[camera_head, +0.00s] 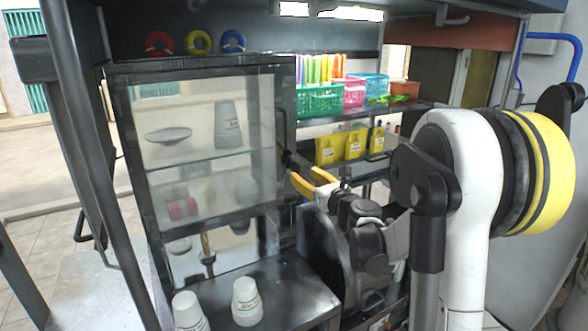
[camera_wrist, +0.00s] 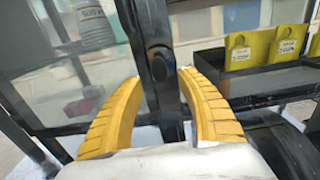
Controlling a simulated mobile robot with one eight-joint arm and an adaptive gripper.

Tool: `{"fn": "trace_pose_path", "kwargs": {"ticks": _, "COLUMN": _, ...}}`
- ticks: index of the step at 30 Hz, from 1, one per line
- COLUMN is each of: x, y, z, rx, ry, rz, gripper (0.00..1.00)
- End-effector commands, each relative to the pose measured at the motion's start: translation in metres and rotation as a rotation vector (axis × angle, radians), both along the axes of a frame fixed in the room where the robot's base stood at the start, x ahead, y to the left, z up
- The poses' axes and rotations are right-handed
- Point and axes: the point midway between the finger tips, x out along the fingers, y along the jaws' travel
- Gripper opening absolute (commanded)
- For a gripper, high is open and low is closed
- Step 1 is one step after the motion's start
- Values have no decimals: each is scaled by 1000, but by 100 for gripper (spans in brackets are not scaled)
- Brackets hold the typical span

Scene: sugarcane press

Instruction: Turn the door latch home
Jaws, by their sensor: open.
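The glass-fronted cabinet door (camera_head: 199,165) has a dark frame and looks shut in the head view. A small dark latch (camera_head: 287,158) sits on its right edge, partly lost against the dark post. In the wrist view the dark latch (camera_wrist: 160,64) shows on the upright post, between my fingers. My gripper (camera_head: 308,178) has yellow fingers, open, just to the right of the latch. In the wrist view my gripper (camera_wrist: 158,82) has its fingers on either side of the dark post. Contact with the latch cannot be told, nor its exact angle.
Stacked white cups (camera_head: 247,302) stand on the dark counter below the door. To the right, a shelf holds a green basket (camera_head: 320,100) and a pink basket (camera_head: 354,96). Yellow tagged holders (camera_head: 355,143) stand on a lower shelf. Coloured rings hang above the cabinet.

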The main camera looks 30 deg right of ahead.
Motion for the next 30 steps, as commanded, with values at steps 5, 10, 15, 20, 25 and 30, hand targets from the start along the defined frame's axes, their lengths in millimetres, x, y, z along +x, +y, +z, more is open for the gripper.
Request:
{"fn": "trace_pose_path", "kwargs": {"ticks": 5, "x": 34, "y": 2, "z": 0, "rx": -2, "ry": 0, "rz": 2, "gripper": 44}}
{"fn": "trace_pose_path", "kwargs": {"ticks": 10, "x": 53, "y": 3, "z": 0, "rx": -2, "ry": 1, "rz": 2, "gripper": 44}}
{"fn": "trace_pose_path", "kwargs": {"ticks": 15, "x": 58, "y": 3, "z": 0, "rx": -3, "ry": 1, "rz": 1, "gripper": 44}}
{"fn": "trace_pose_path", "kwargs": {"ticks": 20, "x": 57, "y": 3, "z": 0, "rx": -3, "ry": 1, "rz": 1, "gripper": 44}}
{"fn": "trace_pose_path", "kwargs": {"ticks": 25, "x": 57, "y": 3, "z": 0, "rx": -3, "ry": 1, "rz": 1, "gripper": 0}}
{"fn": "trace_pose_path", "kwargs": {"ticks": 30, "x": 57, "y": 3, "z": 0, "rx": -3, "ry": 1, "rz": 1, "gripper": 0}}
